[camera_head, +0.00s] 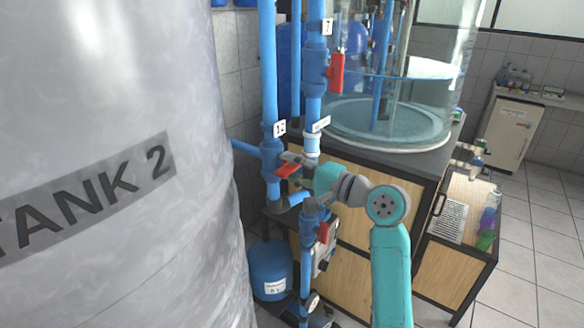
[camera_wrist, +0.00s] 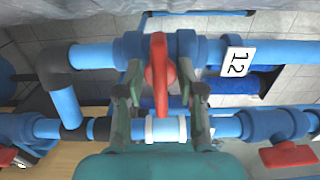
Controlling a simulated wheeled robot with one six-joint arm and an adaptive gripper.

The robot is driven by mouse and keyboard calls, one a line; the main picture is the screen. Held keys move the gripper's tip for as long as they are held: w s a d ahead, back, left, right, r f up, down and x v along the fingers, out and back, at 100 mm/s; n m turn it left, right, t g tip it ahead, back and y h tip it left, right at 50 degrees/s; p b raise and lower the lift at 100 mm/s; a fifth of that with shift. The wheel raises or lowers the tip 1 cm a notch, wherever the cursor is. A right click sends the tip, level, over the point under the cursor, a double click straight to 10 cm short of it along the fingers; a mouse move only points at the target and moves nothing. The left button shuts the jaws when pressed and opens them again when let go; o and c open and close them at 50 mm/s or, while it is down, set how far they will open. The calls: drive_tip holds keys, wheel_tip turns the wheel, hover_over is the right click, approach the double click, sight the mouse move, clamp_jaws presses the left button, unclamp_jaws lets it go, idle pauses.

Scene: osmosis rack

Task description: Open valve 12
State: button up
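Valve 12 is a blue valve body (camera_head: 270,152) on a vertical blue pipe, with a red lever handle (camera_head: 288,170). Its "12" tag (camera_head: 279,128) is just above it, and the tag also shows in the wrist view (camera_wrist: 238,62). In the wrist view the red handle (camera_wrist: 158,72) lies across the pipe. My gripper (camera_wrist: 160,88) is open, with one finger on each side of the handle and a visible gap to both. In the head view my gripper (camera_head: 296,165) is at the valve and partly hides the handle.
A second vertical pipe (camera_head: 313,95) runs close to the right, with a red-handled valve (camera_head: 337,76) above and another red handle (camera_head: 323,232) below my gripper. The large grey Tank 2 (camera_head: 110,90) fills the left. A clear water tank (camera_head: 420,110) stands behind on a cabinet.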

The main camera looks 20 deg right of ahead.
clamp_jaws()
drive_tip(key=shift+n, duration=0.3)
drive_tip(key=n, duration=0.3)
drive_tip(key=shift+n, duration=0.3)
drive_tip(key=n, duration=0.4)
drive_tip(key=shift+n, duration=0.3)
drive_tip(key=n, duration=0.4)
drive_tip(key=shift+n, duration=2.6)
